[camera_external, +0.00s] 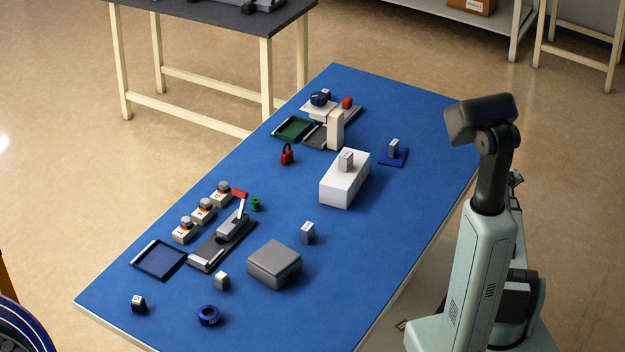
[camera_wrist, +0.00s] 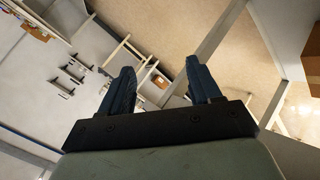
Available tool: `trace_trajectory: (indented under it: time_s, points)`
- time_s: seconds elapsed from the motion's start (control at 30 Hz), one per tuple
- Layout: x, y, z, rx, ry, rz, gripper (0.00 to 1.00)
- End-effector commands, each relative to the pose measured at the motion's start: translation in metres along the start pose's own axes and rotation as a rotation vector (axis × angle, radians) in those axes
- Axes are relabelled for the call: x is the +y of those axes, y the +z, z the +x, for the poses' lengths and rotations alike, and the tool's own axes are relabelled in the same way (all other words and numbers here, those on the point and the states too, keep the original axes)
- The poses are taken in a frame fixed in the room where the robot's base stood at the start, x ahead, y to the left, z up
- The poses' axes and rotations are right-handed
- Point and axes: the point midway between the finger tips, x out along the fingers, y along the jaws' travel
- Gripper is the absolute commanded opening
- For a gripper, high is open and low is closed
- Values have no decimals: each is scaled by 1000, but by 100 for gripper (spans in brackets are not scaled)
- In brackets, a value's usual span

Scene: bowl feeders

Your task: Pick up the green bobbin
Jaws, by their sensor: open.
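The green bobbin (camera_external: 256,204) is a small green spool on the blue table, just right of the red-handled lever device (camera_external: 233,226). In the wrist view, my gripper (camera_wrist: 158,78) shows two dark blue fingers spread apart with nothing between them. The wrist view looks out over the room and shows neither the bobbin nor the blue table. In the external view my arm stands at the right edge of the table, well away from the bobbin, and the gripper's fingers cannot be made out there.
Several button boxes (camera_external: 204,210) stand left of the lever device. A grey box (camera_external: 274,265) and a small grey block (camera_external: 307,233) lie nearer my arm. A white box (camera_external: 344,183) stands farther back. A red padlock (camera_external: 287,155) and green tray (camera_external: 294,129) lie beyond the bobbin.

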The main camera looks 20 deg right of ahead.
Motion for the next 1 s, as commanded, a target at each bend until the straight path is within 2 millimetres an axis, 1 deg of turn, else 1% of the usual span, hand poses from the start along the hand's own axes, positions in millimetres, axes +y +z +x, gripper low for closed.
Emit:
trace_trajectory:
  time_s: [0.03,0.07,0.1,0.17,0.2,0.27,0.3,0.4,0.5,0.57,0.67,0.73,0.77,0.8,0.87,0.9,0.97,1.0]
  points:
    - [29,-14,2,27,39,-5,63]
    - [44,-21,1,43,61,-12,63]
    - [64,-31,-1,64,90,-21,63]
    - [94,-45,-4,92,133,-37,63]
    - [112,-55,-7,112,160,-47,63]
    - [140,-70,-13,137,200,-64,63]
    - [157,-79,-17,153,224,-75,63]
    - [194,-104,-30,187,276,-103,63]
    - [220,-130,-44,214,313,-127,63]
    - [232,-147,-53,227,328,-140,63]
    - [241,-180,-69,247,337,-162,63]
    - [238,-211,-84,259,324,-177,63]
    - [233,-222,-89,261,313,-184,63]
    - [224,-237,-96,265,294,-190,63]
    - [207,-257,-106,268,261,-201,63]
    - [194,-270,-112,269,234,-209,63]
    - [171,-290,-122,271,189,-222,63]
    - [155,-302,-130,272,157,-231,63]
